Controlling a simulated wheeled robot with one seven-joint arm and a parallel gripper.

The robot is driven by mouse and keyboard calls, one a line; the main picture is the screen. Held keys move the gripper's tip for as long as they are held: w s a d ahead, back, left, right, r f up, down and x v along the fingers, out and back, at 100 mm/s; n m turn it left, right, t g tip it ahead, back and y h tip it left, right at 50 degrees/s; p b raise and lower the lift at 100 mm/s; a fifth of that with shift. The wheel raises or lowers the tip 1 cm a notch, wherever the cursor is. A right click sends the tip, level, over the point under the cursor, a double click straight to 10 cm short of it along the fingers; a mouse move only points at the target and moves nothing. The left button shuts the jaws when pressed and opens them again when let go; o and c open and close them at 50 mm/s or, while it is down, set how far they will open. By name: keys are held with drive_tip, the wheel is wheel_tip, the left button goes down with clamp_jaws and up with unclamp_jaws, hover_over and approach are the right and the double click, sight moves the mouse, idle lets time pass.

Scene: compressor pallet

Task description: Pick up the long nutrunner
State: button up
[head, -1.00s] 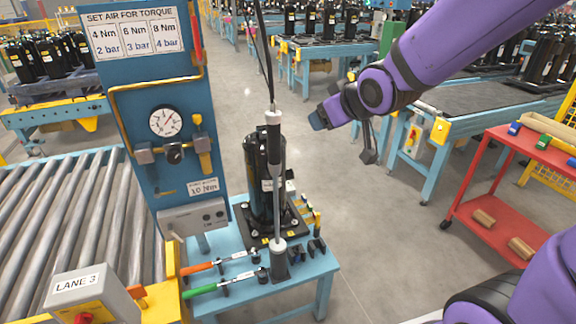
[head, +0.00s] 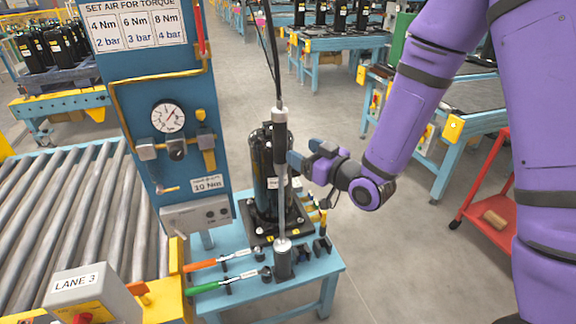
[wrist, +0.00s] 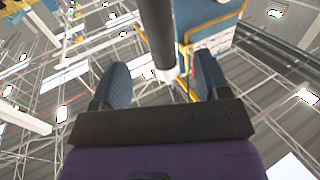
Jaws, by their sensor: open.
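The long nutrunner (head: 281,185) stands upright in a dark holder (head: 284,262) on the blue table, with a black upper grip, a grey shaft and a hose rising from its top. In the wrist view its dark shaft (wrist: 159,35) runs down from the top edge, in line with the gap between my fingers. My gripper (head: 294,163) is open, just right of the nutrunner's shaft in the head view. In the wrist view both blue fingers (wrist: 160,82) are spread apart, one on each side of the shaft's line. Whether they touch it cannot be told.
A black compressor (head: 262,180) stands close behind the nutrunner. A blue panel (head: 160,90) with a gauge rises on the left. Orange and green torque wrenches (head: 210,286) lie on the table (head: 312,284).

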sight(275, 136)
drive_tip(key=x, duration=1)
drive_tip(key=shift+w+a+f, duration=0.1)
drive_tip(key=shift+w+a, duration=0.1)
drive_tip(key=shift+w, duration=0.15)
drive_tip(key=shift+c, duration=0.2)
clamp_jaws()
